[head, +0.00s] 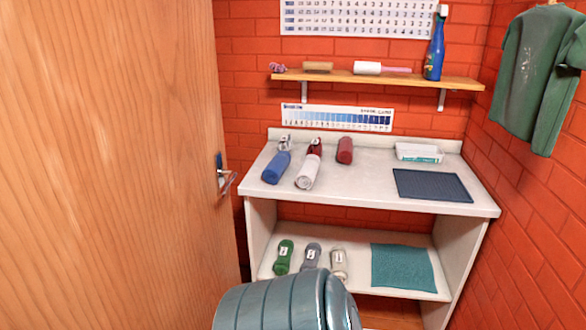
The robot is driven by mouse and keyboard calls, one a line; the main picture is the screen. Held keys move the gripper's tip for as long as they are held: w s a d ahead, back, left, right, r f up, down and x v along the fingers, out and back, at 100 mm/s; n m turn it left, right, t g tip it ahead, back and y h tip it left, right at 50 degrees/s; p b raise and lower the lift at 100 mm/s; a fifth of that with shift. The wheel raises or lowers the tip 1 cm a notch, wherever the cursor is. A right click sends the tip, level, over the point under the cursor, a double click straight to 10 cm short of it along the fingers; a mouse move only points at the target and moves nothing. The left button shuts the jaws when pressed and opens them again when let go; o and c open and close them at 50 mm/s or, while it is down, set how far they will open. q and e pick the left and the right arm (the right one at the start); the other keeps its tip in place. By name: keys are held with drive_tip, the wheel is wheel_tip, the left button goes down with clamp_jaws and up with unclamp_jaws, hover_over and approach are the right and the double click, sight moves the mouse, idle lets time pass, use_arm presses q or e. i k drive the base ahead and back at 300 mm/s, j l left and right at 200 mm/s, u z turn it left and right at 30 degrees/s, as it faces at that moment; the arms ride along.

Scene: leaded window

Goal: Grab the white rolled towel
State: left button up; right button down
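A white roll (308,172) lies tilted on the light countertop (370,190), between a blue roll (276,167) on its left and a dark red roll (345,150) on its right. It looks like a rolled towel. A dark red and silver object (315,146) stands just behind it. On the lower shelf, a cream roll (338,264) with a tag lies beside a grey roll (311,255) and a green roll (284,257). Neither of my grippers shows in the head view.
A wooden door (110,160) fills the left side. A blue-grey ribbed cylinder (285,305) stands in front, at the bottom. A dark mat (432,185) and a white tray (419,152) lie on the counter's right. A wall shelf (440,81) holds a blue bottle (435,50).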

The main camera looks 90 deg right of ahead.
sight(305, 178)
drive_tip(key=z, duration=2.75)
